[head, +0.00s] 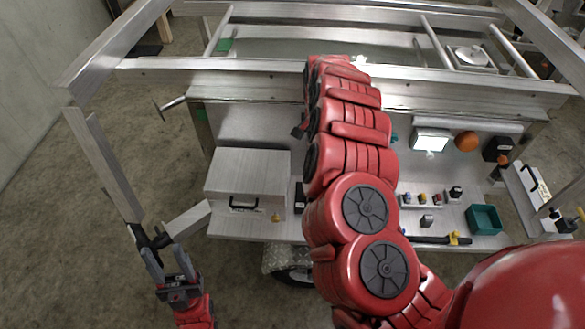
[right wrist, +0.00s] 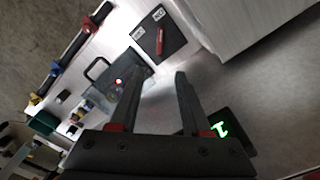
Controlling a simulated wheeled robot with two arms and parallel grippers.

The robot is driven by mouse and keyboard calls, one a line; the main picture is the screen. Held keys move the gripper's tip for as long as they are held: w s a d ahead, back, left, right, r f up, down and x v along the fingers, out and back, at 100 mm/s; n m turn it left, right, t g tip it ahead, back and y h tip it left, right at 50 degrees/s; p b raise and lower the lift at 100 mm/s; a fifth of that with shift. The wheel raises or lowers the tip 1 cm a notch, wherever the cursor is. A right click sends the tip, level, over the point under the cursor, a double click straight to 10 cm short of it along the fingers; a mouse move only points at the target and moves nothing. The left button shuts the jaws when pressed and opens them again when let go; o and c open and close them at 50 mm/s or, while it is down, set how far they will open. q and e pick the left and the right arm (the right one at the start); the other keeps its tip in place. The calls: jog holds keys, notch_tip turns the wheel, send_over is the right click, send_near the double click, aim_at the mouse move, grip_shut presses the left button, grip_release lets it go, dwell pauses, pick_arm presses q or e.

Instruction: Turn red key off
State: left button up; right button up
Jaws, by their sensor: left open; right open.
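In the right wrist view, the red key (right wrist: 159,41) sits on a black panel (right wrist: 172,48) with white labels at its corners. My right gripper (right wrist: 155,76) is open and empty, with its fingers pointing towards the panel and apart from the key. In the head view, my right arm covers the middle of the trailer, and I can make out neither the key nor the right gripper there. My left gripper (head: 165,254) is open and empty at the lower left, away from the trailer.
A metal box (head: 246,180) stands on the trailer's shelf, left of my right arm. In the right wrist view, a green-lit display (right wrist: 220,130) is beside the right finger.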

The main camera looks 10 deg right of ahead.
jog(key=f, duration=1.4)
jog(key=shift+s+a+f, duration=0.1)
jog(key=shift+s+f, duration=0.1)
jog(key=shift+f, duration=0.1)
jog(key=shift+w+f, duration=0.1)
jog(key=shift+f, duration=0.3)
jog(key=shift+a+f+b, duration=0.1)
jog(key=shift+f+b, duration=0.25)
jog(key=shift+f, duration=0.35)
jog(key=shift+c, duration=0.3)
grip_shut()
